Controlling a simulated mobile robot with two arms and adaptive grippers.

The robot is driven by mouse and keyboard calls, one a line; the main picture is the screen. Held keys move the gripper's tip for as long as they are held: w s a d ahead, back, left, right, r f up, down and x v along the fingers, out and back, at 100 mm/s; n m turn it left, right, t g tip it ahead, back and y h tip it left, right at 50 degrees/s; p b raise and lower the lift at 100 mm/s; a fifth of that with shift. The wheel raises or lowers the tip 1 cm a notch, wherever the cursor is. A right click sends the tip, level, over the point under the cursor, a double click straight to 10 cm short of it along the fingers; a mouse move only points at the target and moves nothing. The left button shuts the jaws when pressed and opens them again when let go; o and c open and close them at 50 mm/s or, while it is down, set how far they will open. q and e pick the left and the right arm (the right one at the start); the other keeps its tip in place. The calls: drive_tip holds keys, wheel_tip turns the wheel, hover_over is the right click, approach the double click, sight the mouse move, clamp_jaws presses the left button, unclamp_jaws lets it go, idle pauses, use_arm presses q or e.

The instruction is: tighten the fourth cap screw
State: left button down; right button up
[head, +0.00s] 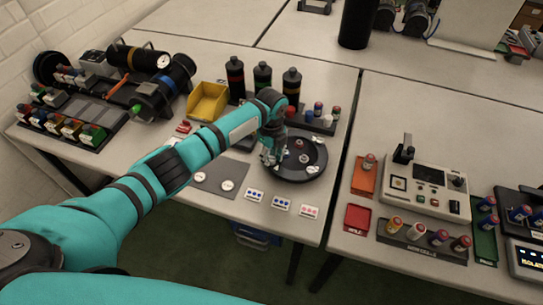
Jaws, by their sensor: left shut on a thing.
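The round black cylinder cover (297,174) lies on the left-hand table, with a raised round middle. Small cap screw heads show on it, one near the centre (303,158) and one at the front right (313,169). My left gripper (269,160) points down at the cover's left side. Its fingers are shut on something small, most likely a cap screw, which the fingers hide. I cannot tell how deep that screw sits. My right gripper is not in view.
A yellow bin (208,102) and several dark bottles (236,78) stand behind my arm. A row of small coloured vials (318,110) is behind the cover. A grey mat with white discs (223,179) lies to the left. A gap separates the right-hand table with its instrument (424,187).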

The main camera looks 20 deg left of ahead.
sight(272, 159)
use_arm(q)
drive_tip(key=shift+w+r+m, duration=0.25)
drive_tip(key=shift+r+m, duration=0.05)
drive_tip(key=shift+m, duration=0.2)
drive_tip(key=c, duration=1.3)
unclamp_jaws()
drive_tip(key=shift+o, duration=1.2)
drive_tip(key=shift+s, duration=0.15)
drive_tip(key=shift+f, duration=0.1)
wheel_tip(272, 159, up, 12)
drive_tip(key=shift+s, duration=0.1)
